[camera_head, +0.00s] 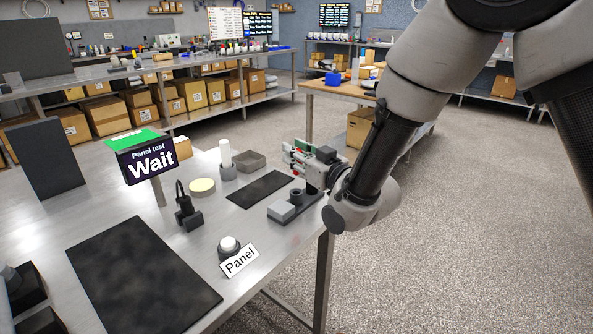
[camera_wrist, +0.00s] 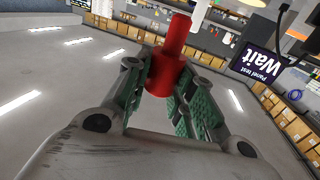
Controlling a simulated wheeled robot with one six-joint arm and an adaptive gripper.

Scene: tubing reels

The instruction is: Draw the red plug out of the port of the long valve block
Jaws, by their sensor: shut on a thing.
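The red plug (camera_wrist: 172,62) is held between the green-padded fingers of my gripper (camera_wrist: 163,82) in the wrist view. No block touches the part of the plug that shows there. In the head view my gripper (camera_head: 300,156) is above the right edge of the steel table, and only a little red shows at its fingers. Just below it lies a long dark piece with a light grey block and a dark round port (camera_head: 296,194), seemingly the long valve block (camera_head: 282,211). The plug appears clear of that port.
A "Wait" panel test sign (camera_head: 150,165) stands on the table (camera_head: 178,240). Dark mats (camera_head: 140,275), a white cylinder on a grey holder (camera_head: 226,160), a cream disc (camera_head: 202,186), a grey tray (camera_head: 251,160) and a "Panel" button (camera_head: 229,246) are around it.

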